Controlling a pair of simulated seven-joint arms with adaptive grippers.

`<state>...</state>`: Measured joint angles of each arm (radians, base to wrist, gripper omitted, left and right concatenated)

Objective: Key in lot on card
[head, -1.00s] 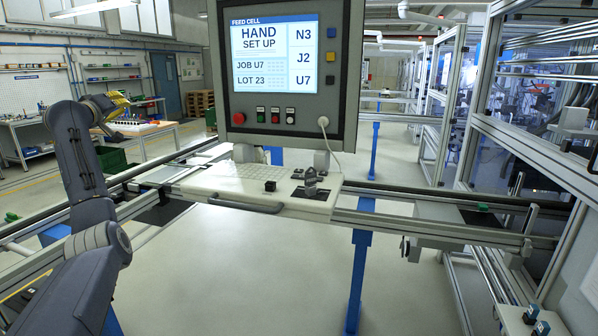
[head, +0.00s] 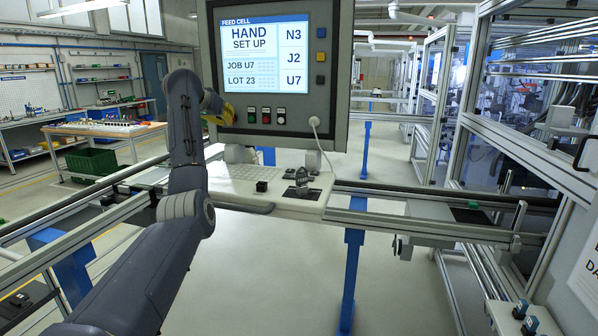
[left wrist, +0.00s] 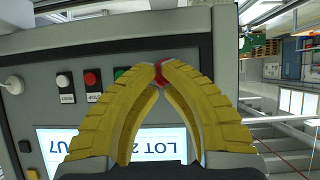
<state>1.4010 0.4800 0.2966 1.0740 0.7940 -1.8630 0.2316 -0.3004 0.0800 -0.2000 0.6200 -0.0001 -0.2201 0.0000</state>
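The feed cell panel (head: 335,105) stands over the white desk, and its screen (head: 264,65) reads HAND SET UP, JOB U7, LOT 23, with N3, J2 and U7 at the side. My left gripper (head: 228,117) has yellow fingers at the panel's lower left corner. In the left wrist view its fingertips (left wrist: 160,68) meet in front of a red button (left wrist: 158,74), mostly hidden; I cannot tell whether they touch it. My right gripper is out of view. No card is clearly identifiable.
Small green, red and white buttons (head: 266,117) sit beside my left gripper. The desk (head: 285,208) carries a black cube (head: 262,186) and a grey clawed fixture (head: 302,178). A cable hangs from the panel's plug (head: 314,122). A partly cut-off white sign (head: 588,270) is at far right.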

